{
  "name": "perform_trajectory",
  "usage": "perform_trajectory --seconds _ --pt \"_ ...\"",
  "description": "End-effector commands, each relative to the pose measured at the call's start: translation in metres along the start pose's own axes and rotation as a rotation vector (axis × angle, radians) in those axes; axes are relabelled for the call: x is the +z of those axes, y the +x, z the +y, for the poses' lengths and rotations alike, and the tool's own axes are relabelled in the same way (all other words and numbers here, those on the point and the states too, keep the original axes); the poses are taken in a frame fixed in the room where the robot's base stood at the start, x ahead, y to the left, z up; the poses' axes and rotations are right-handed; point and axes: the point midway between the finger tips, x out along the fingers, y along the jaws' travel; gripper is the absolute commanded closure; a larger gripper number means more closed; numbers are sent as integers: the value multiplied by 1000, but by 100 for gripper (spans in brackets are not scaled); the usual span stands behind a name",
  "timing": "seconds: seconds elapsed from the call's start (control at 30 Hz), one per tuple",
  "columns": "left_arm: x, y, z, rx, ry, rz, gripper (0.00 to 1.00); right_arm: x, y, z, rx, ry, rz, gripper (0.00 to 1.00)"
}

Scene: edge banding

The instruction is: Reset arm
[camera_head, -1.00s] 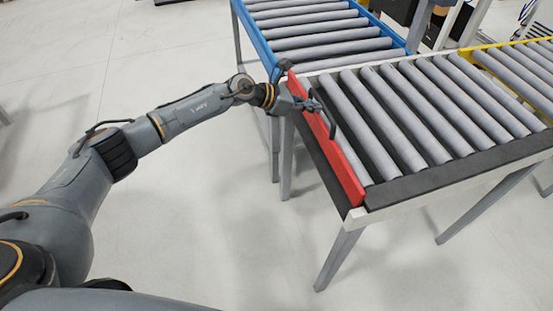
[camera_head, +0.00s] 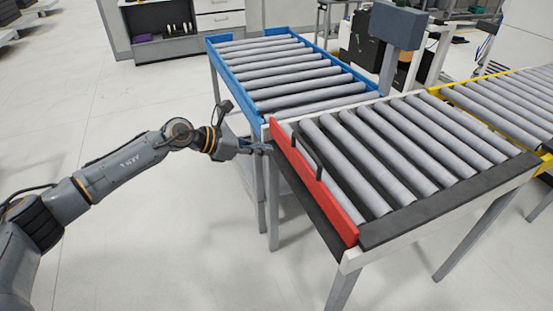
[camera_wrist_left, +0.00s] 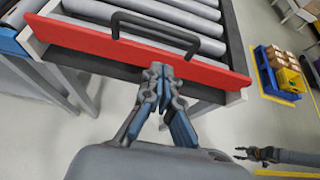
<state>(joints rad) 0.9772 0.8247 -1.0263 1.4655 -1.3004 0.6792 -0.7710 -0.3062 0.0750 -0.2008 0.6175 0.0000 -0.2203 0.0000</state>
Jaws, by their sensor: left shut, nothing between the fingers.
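My left gripper (camera_head: 262,148) is shut and empty. It is just outside the red bar (camera_head: 316,188) along the near left side of the white-framed roller table (camera_head: 352,258). In the left wrist view, the closed fingers (camera_wrist_left: 161,72) point at the red bar (camera_wrist_left: 200,70), below its black handle (camera_wrist_left: 155,29). I cannot tell whether the fingertips touch the table edge. My right gripper (camera_wrist_left: 241,153) shows small at the right of the left wrist view, well away from the table. Its finger opening is too small to judge.
A blue-framed roller conveyor (camera_head: 213,62) adjoins the table at the back left, and a yellow-framed one (camera_head: 457,98) at the right. A blue pallet (camera_wrist_left: 271,73) with boxes stands on the floor. The floor (camera_head: 140,235) left of the table is open.

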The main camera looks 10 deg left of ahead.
Motion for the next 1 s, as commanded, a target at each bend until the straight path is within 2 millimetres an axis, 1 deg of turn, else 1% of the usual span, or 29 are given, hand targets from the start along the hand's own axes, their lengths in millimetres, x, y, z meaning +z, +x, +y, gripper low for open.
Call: perform_trajectory --seconds 0.03,0.13,0.2,0.33,0.4,0.47,0.57,0.67,0.7,0.73,0.77,0.8,0.83,0.87,0.9,0.93,0.97,1.0 --pt "-1 -8 0 2 3 0 100 -2 5 1 2 0 4 60" --pt "1 -20 0 1 2 0 100 -8 8 5 6 -1 11 60" --pt "2 -25 0 1 1 1 100 -10 8 7 9 -2 15 60" --pt "3 -28 0 -1 -3 -1 100 -10 9 8 10 -2 15 60" --pt "0 -24 -1 -5 -37 -14 100 -9 8 8 9 -2 13 60" --pt "-4 -16 0 -7 -112 -45 100 -7 8 7 9 -2 11 60" --pt "-23 7 5 -11 -360 -137 100 -5 8 7 8 -2 9 60" --pt "-64 34 16 9 -742 -260 100 -4 8 7 8 -2 7 60" --pt "-88 43 21 29 -913 -310 100 -4 8 7 8 -2 7 60" --pt "-109 50 25 49 -1043 -346 100 -4 8 7 8 -2 7 60" --pt "-132 55 28 73 -1172 -379 100 -4 8 7 8 -2 7 60" --pt "-162 60 30 107 -1323 -419 100 -4 8 7 8 -2 6 60" --pt "-184 62 30 134 -1428 -444 100 -4 8 7 8 -2 6 60" --pt "-207 65 29 161 -1528 -467 100 -4 8 7 8 -2 6 60" --pt "-238 67 26 200 -1651 -494 100 -4 8 7 8 -2 6 60" --pt "-260 68 22 230 -1737 -512 100 -4 8 6 8 -1 7 60" --pt "-283 68 18 261 -1821 -529 100 -4 8 6 7 -1 7 60" --pt "-313 68 10 305 -1927 -550 100 -4 8 6 7 -1 7 60"
